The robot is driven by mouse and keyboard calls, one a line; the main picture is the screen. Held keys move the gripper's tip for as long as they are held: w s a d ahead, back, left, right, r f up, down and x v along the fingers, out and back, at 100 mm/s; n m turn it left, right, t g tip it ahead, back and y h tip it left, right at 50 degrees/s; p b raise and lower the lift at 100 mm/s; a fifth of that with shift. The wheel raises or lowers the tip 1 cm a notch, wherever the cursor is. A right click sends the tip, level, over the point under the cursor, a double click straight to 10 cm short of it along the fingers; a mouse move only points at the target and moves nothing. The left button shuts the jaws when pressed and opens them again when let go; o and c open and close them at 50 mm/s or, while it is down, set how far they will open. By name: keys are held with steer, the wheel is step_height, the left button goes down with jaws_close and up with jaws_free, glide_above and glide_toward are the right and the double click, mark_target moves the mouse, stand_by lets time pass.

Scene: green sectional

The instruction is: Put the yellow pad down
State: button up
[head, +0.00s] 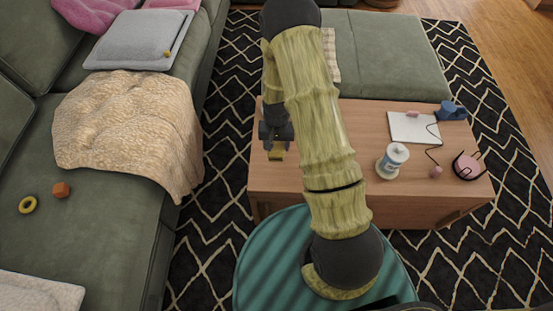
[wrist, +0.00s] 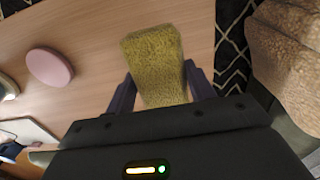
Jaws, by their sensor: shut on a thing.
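The yellow pad (wrist: 155,62) is a rough, textured yellow block between my two fingers in the wrist view. My gripper (wrist: 160,90) is shut on it, with a dark finger on each side. In the head view my gripper (head: 277,138) is over the left end of the wooden coffee table (head: 280,185), and a small part of the pad (head: 277,153) shows below the fingers. I cannot tell whether the pad touches the tabletop.
A green sofa (head: 90,225) with a beige blanket (head: 127,130) stands left.

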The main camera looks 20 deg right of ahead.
mark_target(277, 152)
step_height(277, 152, down, 5)
steer(key=shift+r+b, duration=0.2)
steer(key=shift+b, duration=0.2)
steer(key=shift+f+b, duration=0.4)
steer(key=shift+f, duration=1.45)
steer(key=shift+f, duration=0.15)
steer(key=o, duration=1)
steer(key=shift+o, duration=0.2)
steer(key=shift+w, duration=0.1)
